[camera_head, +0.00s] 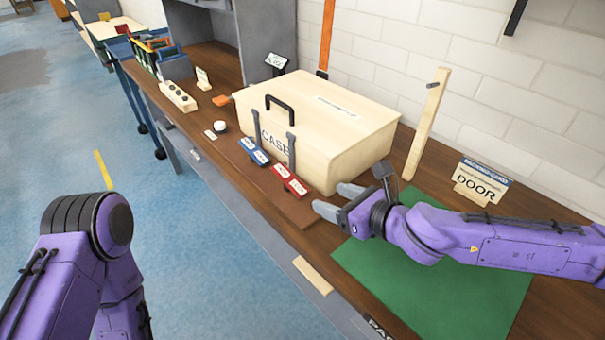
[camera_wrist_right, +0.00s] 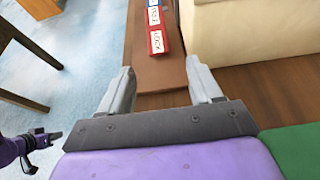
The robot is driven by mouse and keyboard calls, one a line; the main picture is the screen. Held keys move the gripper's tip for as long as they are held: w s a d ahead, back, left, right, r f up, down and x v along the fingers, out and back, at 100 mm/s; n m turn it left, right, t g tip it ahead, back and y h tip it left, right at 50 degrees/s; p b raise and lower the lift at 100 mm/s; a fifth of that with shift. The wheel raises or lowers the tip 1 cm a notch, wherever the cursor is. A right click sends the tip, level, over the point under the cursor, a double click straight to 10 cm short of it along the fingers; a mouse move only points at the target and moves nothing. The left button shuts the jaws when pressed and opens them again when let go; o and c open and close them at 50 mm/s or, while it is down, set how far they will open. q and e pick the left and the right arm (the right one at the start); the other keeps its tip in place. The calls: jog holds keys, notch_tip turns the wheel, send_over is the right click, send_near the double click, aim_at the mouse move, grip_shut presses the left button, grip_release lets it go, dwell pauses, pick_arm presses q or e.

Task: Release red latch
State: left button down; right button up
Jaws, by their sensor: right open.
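The red latch (camera_head: 290,181) is a small red block with white labels in front of the pale wooden case (camera_head: 330,125). A blue latch (camera_head: 254,151) lies beside it, further left. My right gripper (camera_head: 330,200) is open and empty, close to the red latch on its right side and apart from it. In the right wrist view the red latch (camera_wrist_right: 157,42) shows beyond and between the open fingers (camera_wrist_right: 160,88), with the blue latch (camera_wrist_right: 153,15) behind it. My left arm shows at the lower left in the head view, but its gripper is out of view.
A brown board (camera_head: 245,178) lies under the latches along the bench front. A green mat (camera_head: 435,285) lies below my right arm. A wooden post (camera_head: 427,125) and a DOOR sign (camera_head: 480,187) stand at the right. The case wall closely borders the latches.

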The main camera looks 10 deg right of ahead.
aim_at(298, 187)
jog(key=x, duration=0.9)
jog(key=shift+w+a, duration=0.2)
jog(key=shift+a, duration=0.25)
jog(key=shift+f, duration=0.1)
